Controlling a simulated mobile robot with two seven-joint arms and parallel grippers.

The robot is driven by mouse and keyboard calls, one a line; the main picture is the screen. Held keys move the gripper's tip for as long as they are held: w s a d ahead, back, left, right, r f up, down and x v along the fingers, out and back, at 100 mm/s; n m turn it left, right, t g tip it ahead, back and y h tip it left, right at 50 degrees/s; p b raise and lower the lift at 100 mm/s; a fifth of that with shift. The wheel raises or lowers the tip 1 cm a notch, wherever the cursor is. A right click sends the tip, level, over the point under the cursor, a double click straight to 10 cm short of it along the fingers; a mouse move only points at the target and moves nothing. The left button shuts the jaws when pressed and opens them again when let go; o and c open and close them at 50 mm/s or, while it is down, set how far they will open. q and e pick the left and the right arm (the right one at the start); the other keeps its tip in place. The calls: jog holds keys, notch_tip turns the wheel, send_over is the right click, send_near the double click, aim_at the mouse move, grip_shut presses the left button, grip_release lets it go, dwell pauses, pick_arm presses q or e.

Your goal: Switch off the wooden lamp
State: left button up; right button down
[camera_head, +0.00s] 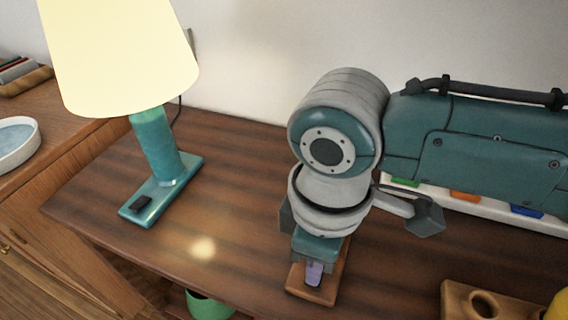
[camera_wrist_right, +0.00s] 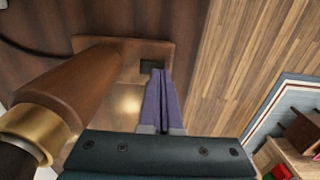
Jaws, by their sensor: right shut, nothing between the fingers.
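The wooden lamp's brown base (camera_head: 328,286) shows under my right gripper in the head view; its stem and shade are hidden there by my arm. In the right wrist view the lamp's wooden stem (camera_wrist_right: 75,82) with a brass collar (camera_wrist_right: 45,130) lies at the left, and its flat base carries a dark switch (camera_wrist_right: 146,66). My right gripper (camera_head: 314,274) points down, shut and empty. In the wrist view its purple fingertips (camera_wrist_right: 158,74) overlap the switch's right edge; I cannot tell whether they touch it. Whether this lamp is lit is not clear. My left gripper is not in view.
A lit teal lamp (camera_head: 155,150) with a cream shade and dark base switch stands left on the dark wooden table (camera_head: 240,170). A white strip with coloured blocks (camera_head: 465,197) lies behind my right arm. A wooden holed block (camera_head: 460,300) is at front right.

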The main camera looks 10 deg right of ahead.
jog(key=shift+f+b, duration=0.45)
jog(key=shift+f, duration=0.3)
notch_tip(320, 180, up, 7)
jog(key=p, duration=0.8)
jog(key=shift+r, duration=0.15)
dwell(0.4)
